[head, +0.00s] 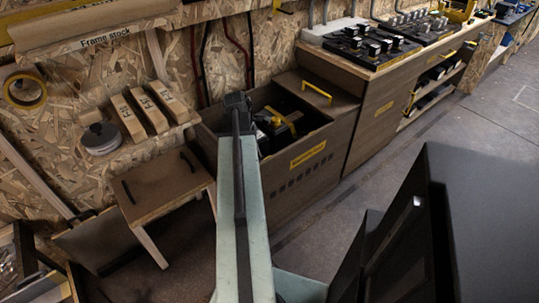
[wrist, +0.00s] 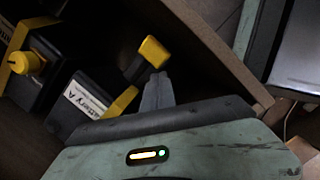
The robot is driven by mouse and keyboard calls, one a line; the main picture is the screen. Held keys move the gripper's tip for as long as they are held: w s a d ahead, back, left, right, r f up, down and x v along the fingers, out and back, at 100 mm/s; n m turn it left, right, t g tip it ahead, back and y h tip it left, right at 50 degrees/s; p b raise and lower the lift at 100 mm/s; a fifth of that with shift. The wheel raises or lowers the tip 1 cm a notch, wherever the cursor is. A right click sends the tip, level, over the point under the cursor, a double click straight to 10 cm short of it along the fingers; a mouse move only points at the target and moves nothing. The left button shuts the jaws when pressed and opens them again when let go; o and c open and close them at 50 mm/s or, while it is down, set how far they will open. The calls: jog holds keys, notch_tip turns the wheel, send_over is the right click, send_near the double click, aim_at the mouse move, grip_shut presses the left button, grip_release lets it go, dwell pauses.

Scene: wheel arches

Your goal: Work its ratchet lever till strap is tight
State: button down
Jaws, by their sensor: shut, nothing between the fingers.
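The ratchet lever (wrist: 148,54), dark with a yellow grip, stands inside the battery box in the wrist view. My gripper (wrist: 157,88) is shut and empty just below the lever; I cannot tell whether they touch. A yellow strap (wrist: 123,101) runs beside the battery labelled "Battery A" (wrist: 84,100), left of my gripper. The strap's tightness is not clear. In the head view, the wooden battery box (head: 306,175) has yellow parts (head: 283,122) inside, and my arm reaches over its left part. My fingertips are hidden there.
A second dark battery with a yellow knob (wrist: 25,62) stands at the left of the wrist view. The box wall (wrist: 235,62) rises close to my gripper's right. A small wooden table (head: 165,185) stands left of the box. Open floor (head: 330,215) lies in front.

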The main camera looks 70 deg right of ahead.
jog(key=p+v, duration=0.4)
jog(key=v, duration=0.1)
jog(key=shift+w+r, duration=0.15)
jog(key=shift+r, duration=0.05)
dwell(0.4)
